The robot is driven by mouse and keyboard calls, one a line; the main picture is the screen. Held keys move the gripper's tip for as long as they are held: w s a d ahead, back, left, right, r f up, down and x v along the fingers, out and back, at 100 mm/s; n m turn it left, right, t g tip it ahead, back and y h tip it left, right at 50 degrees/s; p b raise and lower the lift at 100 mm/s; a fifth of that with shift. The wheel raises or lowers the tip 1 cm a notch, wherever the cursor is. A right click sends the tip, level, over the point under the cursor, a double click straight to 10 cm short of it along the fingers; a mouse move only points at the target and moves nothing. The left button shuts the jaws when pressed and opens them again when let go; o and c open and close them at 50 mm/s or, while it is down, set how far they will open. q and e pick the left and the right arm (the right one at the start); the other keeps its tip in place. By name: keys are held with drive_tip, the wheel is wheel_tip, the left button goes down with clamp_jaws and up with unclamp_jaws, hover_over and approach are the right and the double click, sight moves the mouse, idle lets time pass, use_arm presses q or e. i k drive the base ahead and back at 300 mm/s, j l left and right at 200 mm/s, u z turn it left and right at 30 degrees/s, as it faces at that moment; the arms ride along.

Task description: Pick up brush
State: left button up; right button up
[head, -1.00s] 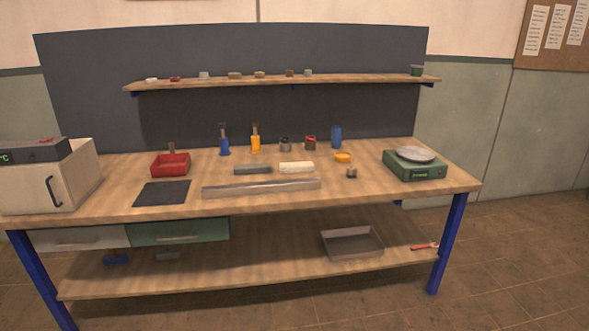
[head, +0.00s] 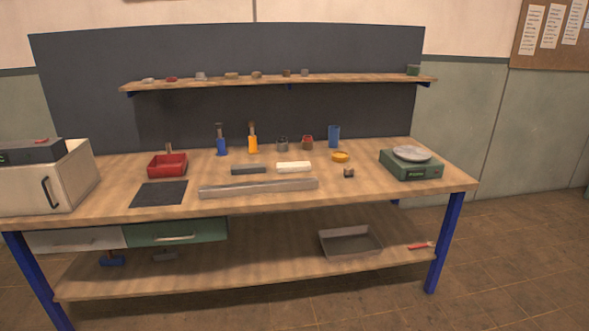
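No brush can be made out for certain. Two upright items stand near the back of the workbench: a blue one with a dark top (head: 221,146) and a yellow one with a brown top (head: 253,144). They may be brushes or holders with something in them; they are too small to tell. A small brown upright piece (head: 169,147) shows behind the red tray (head: 167,172), its kind unclear. Neither of my grippers is in view.
The workbench (head: 330,205) holds a dark mat (head: 160,194), a long metal bar (head: 258,188), a grey block, a white block, small jars, a green scale (head: 411,170) and a white box-like unit (head: 45,180). A grey tray (head: 350,242) lies on the lower shelf. Floor at right is clear.

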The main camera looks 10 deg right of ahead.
sight(348, 172)
drive_tip(key=i+l, duration=0.2)
drive_tip(key=i, duration=0.3)
drive_tip(key=i+l, duration=0.2)
drive_tip(key=i, duration=0.3)
drive_tip(key=i+l, duration=0.2)
drive_tip(key=i, duration=0.25)
drive_tip(key=i+l, duration=0.15)
drive_tip(key=i, duration=0.35)
drive_tip(key=i+l, duration=0.2)
drive_tip(key=i, duration=0.3)
drive_tip(key=i+l, duration=0.2)
drive_tip(key=i, duration=0.3)
drive_tip(key=l+z, duration=0.5)
drive_tip(key=l, duration=0.15)
drive_tip(key=k, duration=0.05)
